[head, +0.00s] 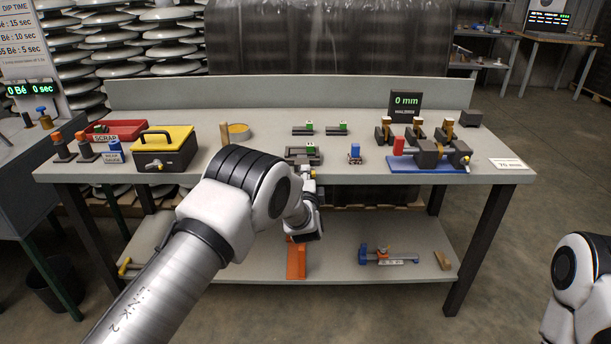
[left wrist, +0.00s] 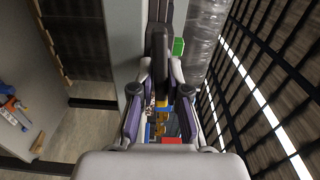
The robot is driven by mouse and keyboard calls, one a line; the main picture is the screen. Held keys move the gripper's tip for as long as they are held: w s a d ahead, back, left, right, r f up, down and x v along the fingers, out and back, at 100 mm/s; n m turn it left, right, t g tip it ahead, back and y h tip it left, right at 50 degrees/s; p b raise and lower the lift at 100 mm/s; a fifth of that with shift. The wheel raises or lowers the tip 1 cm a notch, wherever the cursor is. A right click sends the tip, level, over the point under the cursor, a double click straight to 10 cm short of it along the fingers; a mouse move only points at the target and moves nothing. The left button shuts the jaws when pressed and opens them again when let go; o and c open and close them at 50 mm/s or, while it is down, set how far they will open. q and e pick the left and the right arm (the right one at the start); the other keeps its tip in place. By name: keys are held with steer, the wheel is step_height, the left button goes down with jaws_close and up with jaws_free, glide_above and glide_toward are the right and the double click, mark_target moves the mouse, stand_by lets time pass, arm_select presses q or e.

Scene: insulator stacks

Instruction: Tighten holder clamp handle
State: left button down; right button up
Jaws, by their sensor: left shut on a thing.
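The holder (head: 301,158) is a dark grey block at the front edge of the workbench in the head view, with a small green-topped piece (head: 310,149) on it. My left gripper (head: 308,180) is at the holder's front, where the clamp handle is; my arm and gripper largely hide the handle. In the left wrist view the left gripper's fingers (left wrist: 161,66) close on a dark part of the holder (left wrist: 159,40), which I take as the handle. A green block (left wrist: 178,46) shows beside it. My right arm shows at the right edge of the head view; its gripper is out of frame.
On the workbench (head: 240,184) are a yellow-and-black box (head: 165,150), a red scrap tray (head: 120,129), a blue-based fixture (head: 428,160) and a small blue block (head: 354,154). Loose tools lie on the lower shelf (head: 345,262).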

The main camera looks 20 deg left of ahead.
arm_select(q)
steer(key=shift+f+m, duration=0.1)
steer(key=shift+m, duration=0.3)
steer(key=c, duration=1.2)
jaws_free()
steer(key=v, duration=1.2)
